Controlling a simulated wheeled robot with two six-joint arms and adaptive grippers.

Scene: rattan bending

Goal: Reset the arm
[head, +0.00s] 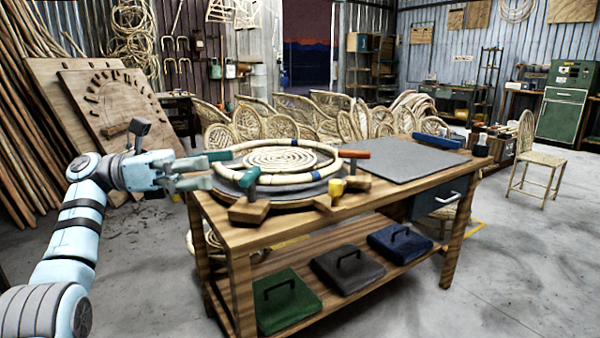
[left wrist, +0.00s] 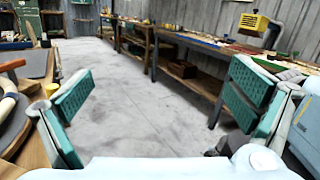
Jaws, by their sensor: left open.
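My left arm comes in from the left in the head view, pale blue and grey. Its gripper (head: 210,168) is open and empty, with its teal-padded fingers pointing right, near the left end of the workbench (head: 330,223). I cannot tell its exact height over the bench corner. In the left wrist view the two teal pads (left wrist: 162,95) stand wide apart with only floor and distant benches between them. A pale rattan ring (head: 278,165) with dark blue bands lies on a round grey form on the bench. My right gripper does not show.
A green-handled clamp (head: 250,180), an orange-handled clamp (head: 353,154) and a yellow piece (head: 337,187) sit around the ring. A grey mat (head: 405,160) lies right of it. Wooden boards (head: 85,125) lean at left.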

